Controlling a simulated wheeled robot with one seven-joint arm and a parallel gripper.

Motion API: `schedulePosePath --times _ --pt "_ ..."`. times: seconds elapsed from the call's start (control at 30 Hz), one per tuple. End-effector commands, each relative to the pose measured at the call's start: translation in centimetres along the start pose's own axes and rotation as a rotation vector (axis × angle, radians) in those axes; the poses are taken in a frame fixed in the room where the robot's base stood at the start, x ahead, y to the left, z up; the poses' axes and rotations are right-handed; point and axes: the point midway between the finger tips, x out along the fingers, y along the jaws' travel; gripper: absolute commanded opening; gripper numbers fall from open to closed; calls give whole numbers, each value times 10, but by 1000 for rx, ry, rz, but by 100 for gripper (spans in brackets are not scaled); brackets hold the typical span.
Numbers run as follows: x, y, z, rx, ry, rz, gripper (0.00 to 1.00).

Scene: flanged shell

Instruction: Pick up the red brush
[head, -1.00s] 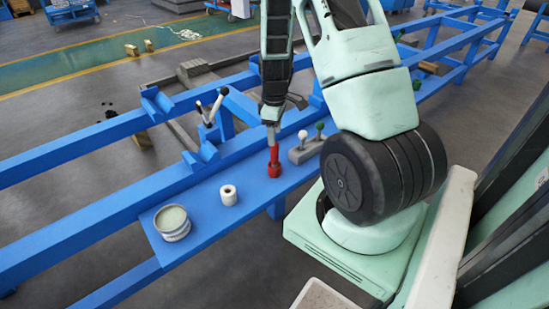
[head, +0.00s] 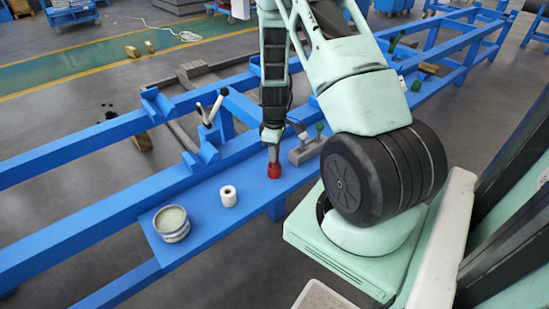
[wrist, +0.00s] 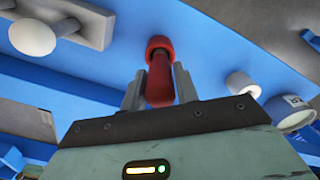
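The red brush (head: 274,171) stands upright on the blue shelf of the frame. Its wide red end is down on or near the shelf and its upper part is hidden by my gripper in the head view. My gripper (head: 274,154) points straight down over it. In the wrist view the red handle (wrist: 160,82) lies between the two grey fingers of my gripper (wrist: 160,84), one on each side. The gaps beside the handle are very narrow, and I cannot tell whether the fingers touch it.
A white roll (head: 228,195) and a round tin (head: 172,223) stand on the shelf to the left. A grey block with knobbed levers (head: 307,150) is close by on the right. A forked lever (head: 211,108) rises behind. The shelf between brush and roll is clear.

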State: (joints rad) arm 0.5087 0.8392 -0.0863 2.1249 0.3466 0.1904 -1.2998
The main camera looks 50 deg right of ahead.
Motion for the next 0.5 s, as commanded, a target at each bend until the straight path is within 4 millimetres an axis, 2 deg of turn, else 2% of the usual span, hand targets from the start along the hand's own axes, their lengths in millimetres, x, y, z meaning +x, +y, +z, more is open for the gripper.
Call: schedulePosePath --times 0.03,0.07,0.1,0.37,0.5 --pt "0 0 0 0 0 0 15" --pt "0 0 0 0 0 0 7" --pt "0 0 0 0 0 0 3" --pt "-1 0 0 0 0 0 3" --pt "-14 1 -1 0 2 2 3"
